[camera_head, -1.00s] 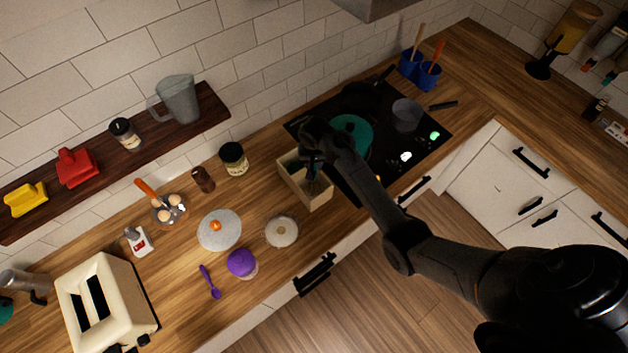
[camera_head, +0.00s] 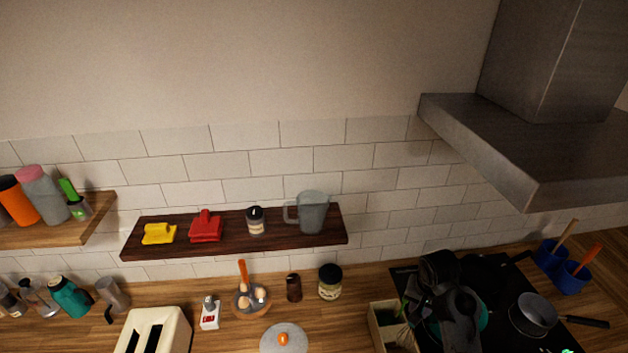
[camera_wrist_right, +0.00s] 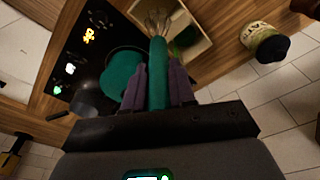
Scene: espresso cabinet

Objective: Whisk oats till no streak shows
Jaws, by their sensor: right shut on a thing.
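My right gripper (camera_wrist_right: 160,82) is shut on the teal handle of a whisk (camera_wrist_right: 157,54). The whisk's wire head is at the top of the wrist view, at the open wooden box (camera_wrist_right: 203,46); I cannot tell whether it is inside or just above it. In the head view the wooden box (camera_head: 378,332) is at the bottom edge, partly cut off, with my right arm beside it. A teal pan (camera_wrist_right: 120,68) sits on the cooktop beside the whisk. My left gripper is not in view.
The black cooktop (camera_head: 497,275) holds a grey saucepan (camera_head: 534,314). A dark-lidded jar (camera_head: 330,284) and brown shaker (camera_head: 294,288) stand left of the box. A wall shelf (camera_head: 270,236) and a range hood (camera_head: 545,155) are above. Blue utensil pots (camera_head: 570,277) are at right.

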